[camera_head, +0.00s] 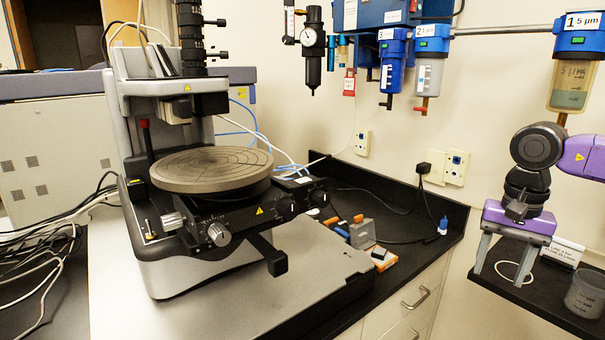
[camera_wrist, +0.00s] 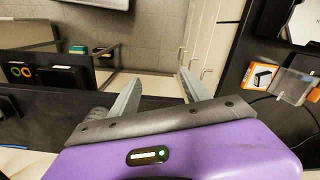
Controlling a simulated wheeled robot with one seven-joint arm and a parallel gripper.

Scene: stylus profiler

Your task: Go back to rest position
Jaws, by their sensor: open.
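My gripper (camera_head: 501,276) is at the right of the head view, with its purple body on top and two grey fingers pointing down. The fingers stand apart with nothing between them. It hangs in front of a dark shelf at the right. In the wrist view my gripper (camera_wrist: 160,78) also shows open and empty, above floor and drawer fronts. The stylus profiler (camera_head: 190,250), with its round grey stage (camera_head: 212,168), stands on the bench at the left, well apart from my gripper.
A clear beaker (camera_head: 585,294) and a white label card (camera_head: 562,251) are near my gripper on the right. Blue-capped filters (camera_head: 432,60) hang on the wall. Small tools (camera_head: 362,233) lie on the black bench. Cables run along the left.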

